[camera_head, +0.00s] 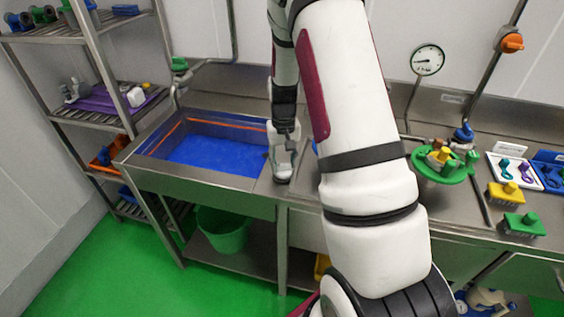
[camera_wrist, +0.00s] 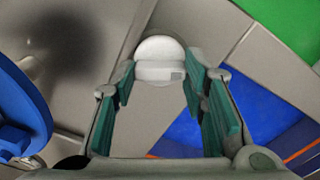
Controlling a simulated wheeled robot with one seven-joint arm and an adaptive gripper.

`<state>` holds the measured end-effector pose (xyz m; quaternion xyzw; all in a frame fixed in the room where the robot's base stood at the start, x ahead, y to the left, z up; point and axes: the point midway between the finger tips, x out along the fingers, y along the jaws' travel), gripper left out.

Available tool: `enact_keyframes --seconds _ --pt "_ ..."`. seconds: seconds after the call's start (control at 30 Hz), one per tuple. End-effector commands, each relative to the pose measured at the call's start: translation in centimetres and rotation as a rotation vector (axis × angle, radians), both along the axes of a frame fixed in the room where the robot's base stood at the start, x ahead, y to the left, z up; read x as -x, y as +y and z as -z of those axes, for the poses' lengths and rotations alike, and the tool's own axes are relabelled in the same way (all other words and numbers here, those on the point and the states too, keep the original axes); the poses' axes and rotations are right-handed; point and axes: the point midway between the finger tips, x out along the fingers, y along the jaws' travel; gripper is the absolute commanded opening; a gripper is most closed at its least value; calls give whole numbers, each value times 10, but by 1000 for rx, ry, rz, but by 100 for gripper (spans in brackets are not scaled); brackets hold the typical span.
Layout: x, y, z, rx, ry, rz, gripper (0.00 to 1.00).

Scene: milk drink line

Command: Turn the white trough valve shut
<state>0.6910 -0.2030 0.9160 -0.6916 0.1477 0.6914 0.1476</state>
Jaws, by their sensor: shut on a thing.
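The white trough valve (camera_wrist: 159,58) shows in the wrist view as a rounded white knob with a paler domed cap. It sits between the tips of my gripper's two green-padded fingers, on the steel beside the trough. My gripper (camera_head: 284,168) is shut on it. In the head view my gripper points down at the counter just right of the trough (camera_head: 165,181), and it mostly hides the valve. The trough has a blue floor and an orange line around its inside; its blue floor (camera_wrist: 253,108) also shows in the wrist view.
A blue round object (camera_wrist: 18,108) stands close at the left in the wrist view. Right of my arm are a green round tray (camera_head: 425,174), a yellow brush (camera_head: 507,195) and a green brush (camera_head: 524,225). A steel shelf rack (camera_head: 90,38) stands left.

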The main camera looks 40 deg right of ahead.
Motion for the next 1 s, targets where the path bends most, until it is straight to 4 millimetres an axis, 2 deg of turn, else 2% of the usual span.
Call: enact_keyframes --seconds 0.5,1.0 --pt "-1 0 0 0 0 393 12" --pt "0 0 0 -1 1 505 12"
